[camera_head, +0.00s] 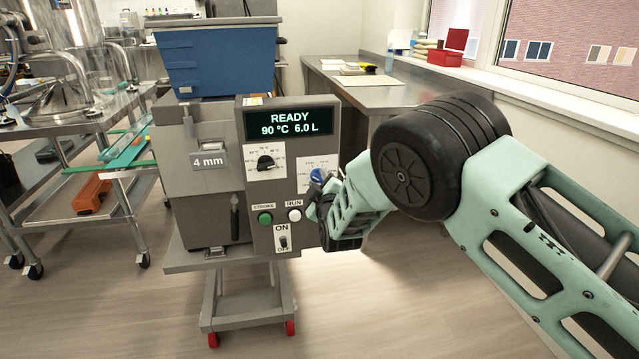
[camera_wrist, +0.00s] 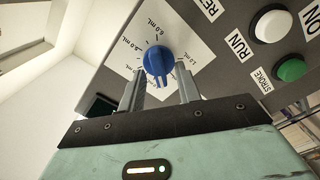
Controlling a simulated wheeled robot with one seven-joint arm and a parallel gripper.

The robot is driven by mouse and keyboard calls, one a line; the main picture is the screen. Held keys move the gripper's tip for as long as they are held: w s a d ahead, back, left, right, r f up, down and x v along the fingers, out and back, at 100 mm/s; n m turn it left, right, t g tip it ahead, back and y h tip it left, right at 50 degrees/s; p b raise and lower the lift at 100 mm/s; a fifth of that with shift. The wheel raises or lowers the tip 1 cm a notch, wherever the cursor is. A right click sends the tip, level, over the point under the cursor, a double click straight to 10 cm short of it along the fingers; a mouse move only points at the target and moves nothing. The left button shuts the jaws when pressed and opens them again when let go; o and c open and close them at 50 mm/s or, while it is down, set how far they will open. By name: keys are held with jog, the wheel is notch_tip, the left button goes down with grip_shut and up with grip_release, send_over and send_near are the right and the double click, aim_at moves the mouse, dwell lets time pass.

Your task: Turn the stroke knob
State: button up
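The stroke knob is a blue knob (camera_wrist: 158,61) on a white dial plate marked in mL. In the head view the blue knob (camera_head: 317,175) sits on the right side of the machine's grey panel, partly hidden by my gripper (camera_head: 326,190). In the wrist view my gripper (camera_wrist: 162,80) is open. Its two fingers point at the knob, one to each side of the knob's near end. A gap shows between the fingers; I cannot tell whether either touches the knob.
Left of the knob are a black temperature knob (camera_head: 267,163), green STROKE button (camera_head: 265,218), white RUN button (camera_head: 295,215) and ON switch (camera_head: 283,242). The display (camera_head: 288,123) reads READY, 90 °C, 6.0 L. A steel table (camera_head: 385,95) stands behind.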

grip_shut()
